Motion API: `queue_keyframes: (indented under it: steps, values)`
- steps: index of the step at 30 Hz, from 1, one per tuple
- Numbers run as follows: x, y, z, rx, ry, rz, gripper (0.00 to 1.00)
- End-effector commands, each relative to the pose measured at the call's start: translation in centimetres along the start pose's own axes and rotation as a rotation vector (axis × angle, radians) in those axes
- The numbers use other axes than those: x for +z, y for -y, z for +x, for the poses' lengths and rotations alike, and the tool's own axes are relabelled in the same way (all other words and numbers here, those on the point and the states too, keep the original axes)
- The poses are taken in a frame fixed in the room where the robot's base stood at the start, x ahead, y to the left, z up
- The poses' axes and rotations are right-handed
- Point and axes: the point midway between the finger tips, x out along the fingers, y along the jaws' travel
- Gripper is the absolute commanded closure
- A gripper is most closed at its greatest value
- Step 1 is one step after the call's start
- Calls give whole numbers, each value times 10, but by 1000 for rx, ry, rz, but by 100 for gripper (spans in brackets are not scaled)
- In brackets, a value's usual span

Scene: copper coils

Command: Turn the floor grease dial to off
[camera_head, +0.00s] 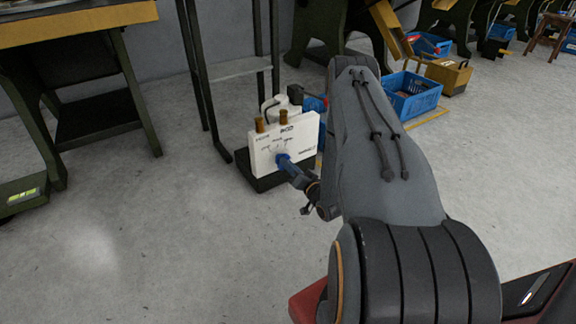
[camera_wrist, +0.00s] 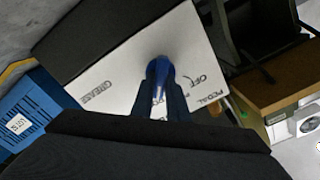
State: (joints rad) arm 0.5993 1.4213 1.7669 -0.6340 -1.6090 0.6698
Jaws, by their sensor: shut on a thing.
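A white box (camera_head: 305,130) stands upright on a dark base on the floor, with black lettering on its front. In the wrist view its white face (camera_wrist: 125,72) shows the words GREASE, OFF and PEDAL. A blue dial (camera_wrist: 160,68) sticks out of this face near the OFF mark. It also shows in the head view (camera_head: 282,158). My gripper (camera_wrist: 160,90) is shut on the blue dial, and its dark fingers (camera_head: 291,168) reach the box front from the lower right. The fingers hide part of the dial and some lettering, so its exact setting cannot be told.
Two brownish posts (camera_head: 259,125) rise from the box's top. A dark metal stand (camera_head: 199,75) is behind it, and blue crates (camera_head: 412,100) lie beyond my arm. A green-legged workbench (camera_head: 85,30) stands at the left. The floor in front of the box is clear.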

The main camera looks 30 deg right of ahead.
Motion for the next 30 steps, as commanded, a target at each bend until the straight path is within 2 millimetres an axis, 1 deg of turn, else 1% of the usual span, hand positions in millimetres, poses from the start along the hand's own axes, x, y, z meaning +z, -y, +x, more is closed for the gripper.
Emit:
queue_keyframes:
  steps: [5,11,17,30]
  values:
    - [0,0,0,1,1,-26,100]
    - [0,2,-1,1,2,-117,100]
    - [-1,3,-2,1,3,-277,100]
    - [0,5,-2,1,3,-696,100]
